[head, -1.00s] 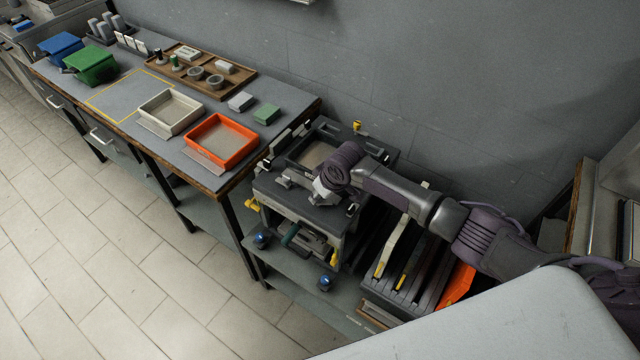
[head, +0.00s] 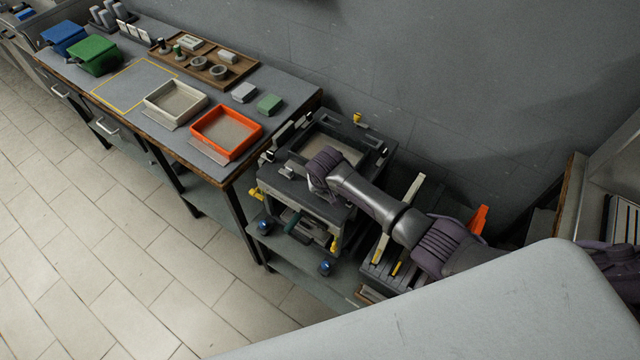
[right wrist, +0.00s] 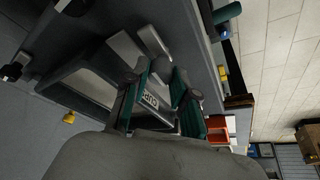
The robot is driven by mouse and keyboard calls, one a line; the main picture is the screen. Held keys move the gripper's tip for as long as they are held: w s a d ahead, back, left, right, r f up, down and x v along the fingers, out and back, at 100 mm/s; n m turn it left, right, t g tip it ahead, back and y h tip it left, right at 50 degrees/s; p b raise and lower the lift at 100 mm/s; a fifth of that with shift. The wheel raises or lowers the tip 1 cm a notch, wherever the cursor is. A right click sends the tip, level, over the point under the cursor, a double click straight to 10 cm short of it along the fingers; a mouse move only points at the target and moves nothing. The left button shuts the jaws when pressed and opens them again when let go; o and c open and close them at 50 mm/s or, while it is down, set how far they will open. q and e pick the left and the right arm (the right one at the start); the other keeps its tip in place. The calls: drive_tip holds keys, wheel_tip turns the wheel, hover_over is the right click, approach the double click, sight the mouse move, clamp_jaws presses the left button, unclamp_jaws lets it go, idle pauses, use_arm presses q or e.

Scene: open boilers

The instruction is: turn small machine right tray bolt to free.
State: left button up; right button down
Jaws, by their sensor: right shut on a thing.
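The small machine (head: 285,180) is a dark grey boxy unit with a shallow recessed tray (head: 345,150) in its top, standing on a low shelf beside the bench. My right gripper (right wrist: 160,72) is over the front of its top. In the right wrist view its green-padded fingers close around the end of a light grey bolt (right wrist: 153,42) beside the tray opening. The fingers partly cover the bolt, and a partly hidden label shows between them. In the head view my wrist hides the bolt and fingertips. My left gripper is not in view.
The bench on the left holds an orange tray (head: 226,150), a cream tray (head: 150,105), a brown tray of small parts, and green and blue bins. A rack of bars (head: 402,215) stands right of the machine. A wall is behind. The tiled floor in front is clear.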

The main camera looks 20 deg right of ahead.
idle(0.4)
drive_tip(key=c, duration=0.9)
unclamp_jaws()
drive_tip(key=shift+c, duration=0.2)
drive_tip(key=shift+r, duration=0.15)
drive_tip(key=v, duration=1.1)
drive_tip(key=shift+s+r, duration=0.2)
drive_tip(key=shift+r, duration=0.15)
